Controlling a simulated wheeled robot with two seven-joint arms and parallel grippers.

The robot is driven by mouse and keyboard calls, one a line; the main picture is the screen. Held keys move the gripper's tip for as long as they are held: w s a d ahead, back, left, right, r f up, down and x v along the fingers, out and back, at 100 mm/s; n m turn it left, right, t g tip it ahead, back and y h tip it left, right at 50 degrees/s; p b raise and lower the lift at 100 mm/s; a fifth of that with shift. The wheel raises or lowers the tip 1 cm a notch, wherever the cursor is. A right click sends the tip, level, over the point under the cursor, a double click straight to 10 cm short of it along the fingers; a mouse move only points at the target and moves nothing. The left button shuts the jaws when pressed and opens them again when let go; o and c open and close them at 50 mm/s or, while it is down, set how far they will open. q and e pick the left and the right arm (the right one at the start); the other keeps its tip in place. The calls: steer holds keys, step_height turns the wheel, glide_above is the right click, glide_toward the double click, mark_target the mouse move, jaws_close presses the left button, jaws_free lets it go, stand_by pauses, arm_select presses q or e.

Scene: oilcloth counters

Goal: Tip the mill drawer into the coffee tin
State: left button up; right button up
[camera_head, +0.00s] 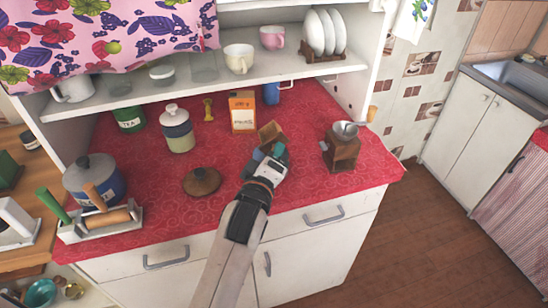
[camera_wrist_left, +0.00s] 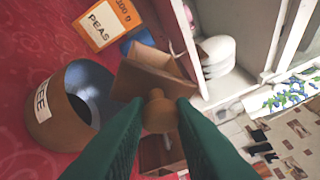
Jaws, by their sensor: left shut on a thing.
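My left gripper (camera_head: 272,160) is shut on the knob of the small wooden mill drawer (camera_head: 271,132) above the red counter. In the left wrist view the drawer (camera_wrist_left: 150,82) sits tilted between the green fingertips (camera_wrist_left: 158,112); I cannot tell what it holds. The brown coffee tin (camera_wrist_left: 52,122), its label partly cut off, stands open beside and below the drawer. My right gripper is not in view.
A round brown lid (camera_head: 201,181) lies on the counter left of my arm. A peas box (camera_head: 242,111) and a blue mug (camera_head: 271,93) stand behind the drawer. A striped jar (camera_head: 177,130) and a green tin (camera_head: 129,119) stand at the back left, under a shelf (camera_head: 205,88).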

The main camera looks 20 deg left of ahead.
arm_select(q)
step_height(320, 180, up, 3)
steer(key=m+g+p, duration=0.1)
steer(key=m+p, duration=0.1)
steer(key=p, duration=0.2)
steer(key=m+g+y+p, duration=0.1)
steer(key=m+p, duration=0.1)
steer(key=p, duration=0.2)
steer(key=shift+f+g+p, duration=0.2)
steer(key=shift+g+p, duration=0.1)
steer(key=shift+p, duration=0.1)
steer(key=shift+m+y+p, duration=0.3)
steer(key=shift+f+m+g, duration=0.2)
steer(key=shift+m+g, duration=0.1)
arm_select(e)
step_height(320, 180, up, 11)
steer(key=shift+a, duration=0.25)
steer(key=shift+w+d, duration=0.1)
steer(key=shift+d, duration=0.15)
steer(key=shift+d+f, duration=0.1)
